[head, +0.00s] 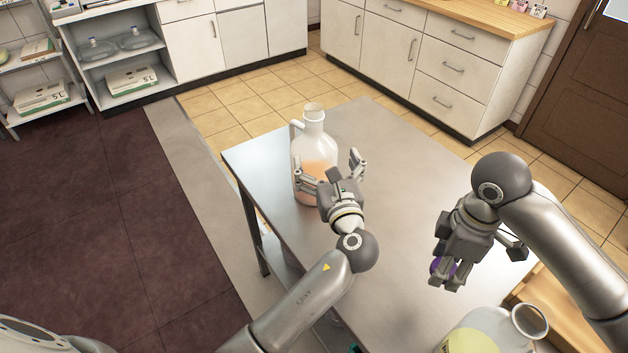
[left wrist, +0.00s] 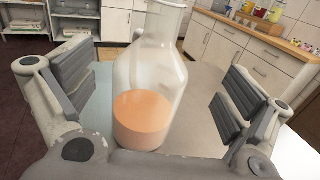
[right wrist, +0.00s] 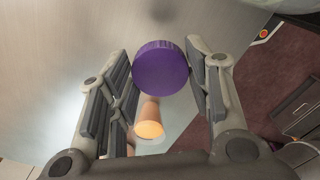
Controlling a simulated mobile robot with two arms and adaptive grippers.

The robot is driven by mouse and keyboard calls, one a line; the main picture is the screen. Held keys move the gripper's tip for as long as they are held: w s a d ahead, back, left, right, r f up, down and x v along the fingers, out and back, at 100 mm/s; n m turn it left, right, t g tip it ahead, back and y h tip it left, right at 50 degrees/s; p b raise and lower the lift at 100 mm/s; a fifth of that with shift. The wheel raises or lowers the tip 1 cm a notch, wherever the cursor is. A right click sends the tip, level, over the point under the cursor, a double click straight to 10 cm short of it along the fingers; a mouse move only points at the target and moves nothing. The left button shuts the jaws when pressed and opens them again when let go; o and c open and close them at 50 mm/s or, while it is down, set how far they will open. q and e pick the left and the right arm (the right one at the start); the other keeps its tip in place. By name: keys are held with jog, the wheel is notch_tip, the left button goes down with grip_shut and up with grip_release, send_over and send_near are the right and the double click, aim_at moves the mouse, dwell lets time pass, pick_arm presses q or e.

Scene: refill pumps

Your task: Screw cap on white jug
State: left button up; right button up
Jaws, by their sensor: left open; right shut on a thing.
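A clear jug (head: 314,150) with an open neck and orange liquid in its lower part stands upright on the metal table. My left gripper (head: 330,170) is open at the jug's near side. In the left wrist view the jug (left wrist: 150,85) stands between the spread fingers, with gaps on both sides. My right gripper (right wrist: 160,72) is shut on a purple cap (right wrist: 160,68), held by its sides above the table. In the head view the cap (head: 438,266) is mostly hidden behind the fingers.
The metal table (head: 400,160) has free room behind and to the right of the jug. A second jug (head: 475,335) with yellow liquid and an open neck stands at the near right. White cabinets (head: 420,60) line the back.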

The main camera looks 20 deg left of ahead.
aim_at(316, 137)
pick_arm(q)
jog(key=p+x, duration=0.1)
jog(key=x, duration=0.5)
pick_arm(e)
jog(key=shift+r, duration=0.65)
pick_arm(q)
jog(key=shift+w+a+r, duration=0.15)
jog(key=shift+w, duration=0.1)
pick_arm(e)
jog(key=shift+r, duration=0.2)
pick_arm(q)
jog(key=p+x, duration=0.1)
jog(key=x, duration=0.2)
jog(key=shift+w+a, duration=0.1)
jog(key=shift+a, duration=0.05)
pick_arm(e)
jog(key=shift+r, duration=0.45)
pick_arm(q)
jog(key=shift+w+a, duration=0.3)
jog(key=shift+w, duration=0.25)
